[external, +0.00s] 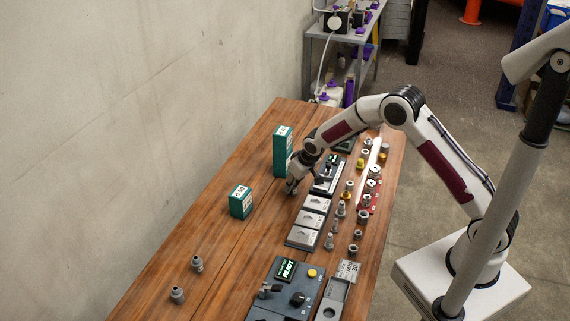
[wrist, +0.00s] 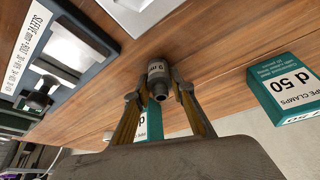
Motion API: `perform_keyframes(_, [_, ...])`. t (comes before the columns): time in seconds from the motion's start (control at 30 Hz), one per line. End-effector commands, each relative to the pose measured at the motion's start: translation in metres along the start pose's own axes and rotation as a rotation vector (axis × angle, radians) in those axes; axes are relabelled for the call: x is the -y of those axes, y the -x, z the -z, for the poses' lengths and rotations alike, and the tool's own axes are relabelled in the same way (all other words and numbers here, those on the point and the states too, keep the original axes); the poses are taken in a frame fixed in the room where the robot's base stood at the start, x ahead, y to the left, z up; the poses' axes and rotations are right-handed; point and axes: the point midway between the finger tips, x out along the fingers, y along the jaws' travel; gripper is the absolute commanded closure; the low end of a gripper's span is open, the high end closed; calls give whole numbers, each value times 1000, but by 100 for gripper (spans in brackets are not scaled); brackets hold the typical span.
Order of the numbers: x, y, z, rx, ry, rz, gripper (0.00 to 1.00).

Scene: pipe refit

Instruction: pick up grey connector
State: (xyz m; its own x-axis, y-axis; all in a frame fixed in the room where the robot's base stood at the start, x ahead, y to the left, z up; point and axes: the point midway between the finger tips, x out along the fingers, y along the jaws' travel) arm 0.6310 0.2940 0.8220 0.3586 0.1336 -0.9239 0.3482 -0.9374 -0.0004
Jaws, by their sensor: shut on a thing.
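A grey connector (wrist: 158,78), a short round fitting with an open end and printing on its side, sits between my fingertips in the wrist view. My gripper (wrist: 157,92) is shut on it, one finger on each side. In the external view my gripper (external: 291,188) is low over the table's middle, between the green boxes and the row of devices. I cannot tell whether the connector touches the wood. Two similar grey connectors, one (external: 197,264) behind the other (external: 177,295), stand at the table's front left.
A green box (external: 240,202) is left of my gripper; a taller green stack (external: 283,150) stands just behind it. Grey trays (external: 309,219) and a sleeve device (wrist: 62,60) lie close on the other side. Several metal fittings line the table's right. The wood at front left is mostly clear.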

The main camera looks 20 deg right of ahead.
Motion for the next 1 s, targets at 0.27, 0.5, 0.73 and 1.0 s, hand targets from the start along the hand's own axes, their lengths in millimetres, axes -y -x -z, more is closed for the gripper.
perform_keyframes(0.27, [0, 3, 2, -2, 0, 0, 98])
perform_keyframes(0.5, [0, 22, 10, -3, -1, 0, 98])
perform_keyframes(0.73, [0, 52, 23, -4, 0, 0, 98])
perform_keyframes(1.0, [0, 83, 36, -3, -1, 0, 98])
